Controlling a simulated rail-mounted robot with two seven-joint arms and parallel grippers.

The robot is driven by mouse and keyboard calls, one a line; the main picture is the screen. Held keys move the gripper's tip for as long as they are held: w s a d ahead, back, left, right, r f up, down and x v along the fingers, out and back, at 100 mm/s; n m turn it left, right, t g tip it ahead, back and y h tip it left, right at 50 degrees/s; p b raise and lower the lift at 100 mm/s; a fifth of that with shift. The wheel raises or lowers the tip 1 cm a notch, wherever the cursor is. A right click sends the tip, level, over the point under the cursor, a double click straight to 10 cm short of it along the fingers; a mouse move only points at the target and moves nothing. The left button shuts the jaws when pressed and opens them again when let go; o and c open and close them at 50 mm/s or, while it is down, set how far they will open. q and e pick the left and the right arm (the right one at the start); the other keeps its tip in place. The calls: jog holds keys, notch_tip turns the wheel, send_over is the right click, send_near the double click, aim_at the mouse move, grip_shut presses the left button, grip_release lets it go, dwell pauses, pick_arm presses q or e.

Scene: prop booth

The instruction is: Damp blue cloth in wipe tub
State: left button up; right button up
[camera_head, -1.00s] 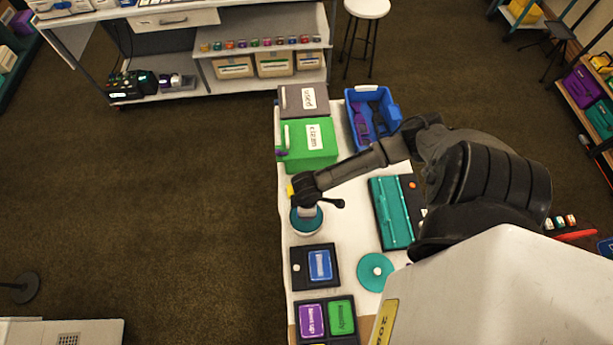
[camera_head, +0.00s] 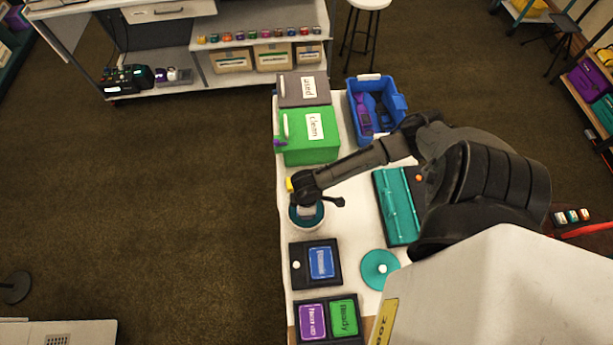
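The round white tub (camera_head: 305,227) with a teal inside stands uncovered near the left edge of the white table. My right gripper (camera_head: 306,207) points down over it, with its lower end at or inside the opening. Something pale shows just below the wrist; I cannot tell whether it is gripper or held thing. The fingers are hidden from above. A teal round lid (camera_head: 380,269) with a white knob lies apart on the table. No blue cloth can be made out clearly; a flat blue labelled panel (camera_head: 321,262) lies on a black tray. My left gripper is out of view.
A green "Clean" box (camera_head: 308,146), a grey "used" box (camera_head: 289,90) and a blue bin (camera_head: 396,103) with purple and dark items stand at the table's far end. A long teal case (camera_head: 400,205) lies right of the tub. Purple and green panels (camera_head: 343,317) lie at the near end.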

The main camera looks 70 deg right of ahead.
jog(key=shift+f, duration=0.1)
dwell(0.7)
jog(key=shift+f, duration=0.4)
dwell(0.3)
dwell(0.7)
dwell(0.7)
jog(key=shift+d+f, duration=0.1)
dwell(0.7)
jog(key=shift+p, duration=0.3)
